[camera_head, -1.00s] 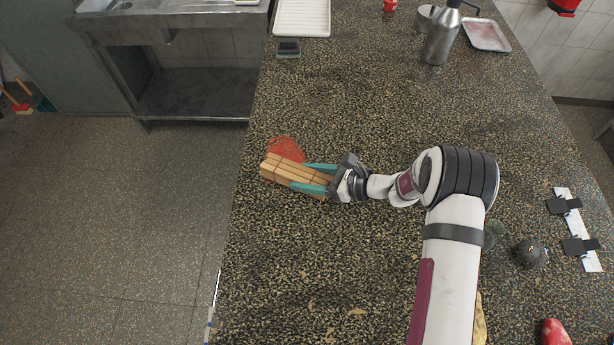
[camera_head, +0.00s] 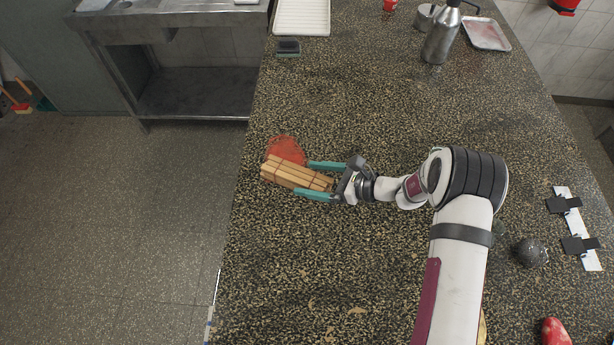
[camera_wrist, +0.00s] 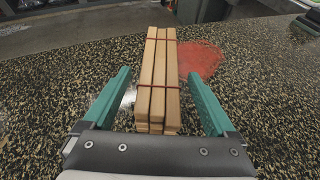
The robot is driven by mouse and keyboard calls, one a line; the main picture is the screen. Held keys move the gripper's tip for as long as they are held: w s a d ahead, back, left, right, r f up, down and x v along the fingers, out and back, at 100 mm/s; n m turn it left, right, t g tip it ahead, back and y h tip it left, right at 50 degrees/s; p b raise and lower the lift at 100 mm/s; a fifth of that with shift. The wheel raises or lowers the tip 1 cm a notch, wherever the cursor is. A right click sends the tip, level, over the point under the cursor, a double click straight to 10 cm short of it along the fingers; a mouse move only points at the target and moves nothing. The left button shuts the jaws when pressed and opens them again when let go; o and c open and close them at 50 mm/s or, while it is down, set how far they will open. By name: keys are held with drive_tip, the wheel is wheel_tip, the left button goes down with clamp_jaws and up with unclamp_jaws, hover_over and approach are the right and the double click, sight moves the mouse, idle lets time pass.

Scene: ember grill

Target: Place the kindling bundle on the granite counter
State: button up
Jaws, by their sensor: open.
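The kindling bundle (camera_head: 290,174), several pale wooden sticks tied with reddish bands, lies on the speckled granite counter (camera_head: 330,250) near its left edge. It also shows in the wrist view (camera_wrist: 158,85), lying lengthwise away from me. My gripper (camera_head: 322,179) is open, its teal fingers (camera_wrist: 158,92) on either side of the bundle's near end. In the wrist view there is a gap between each finger and the wood. The near end of the bundle is partly hidden by the gripper body.
A red patch (camera_head: 285,148) marks the counter beside the bundle. A metal flask (camera_head: 441,38), white tray (camera_head: 302,17) and dark sponge-like block (camera_head: 289,48) stand farther back. A dark ball (camera_head: 530,253) and red object (camera_head: 555,332) lie at right. The counter's front left is clear.

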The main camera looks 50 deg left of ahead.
drive_tip(key=v, duration=1)
drive_tip(key=shift+w+d, duration=0.1)
drive_tip(key=shift+d, duration=0.15)
drive_tip(key=s+d+r+n+t+h, duration=0.1)
drive_tip(key=s+d+r+n+h, duration=0.4)
drive_tip(key=d+r, duration=0.85)
drive_tip(key=s+d+r+n+t+h, duration=0.2)
drive_tip(key=s+d+n+t+h, duration=0.1)
drive_tip(key=s+d, duration=0.9)
drive_tip(key=d+t+h, duration=0.1)
drive_tip(key=d+h, duration=0.1)
drive_tip(key=d, duration=0.1)
drive_tip(key=shift+s+d+r, duration=0.15)
drive_tip(key=shift+s+d, duration=0.15)
drive_tip(key=shift+d, duration=0.05)
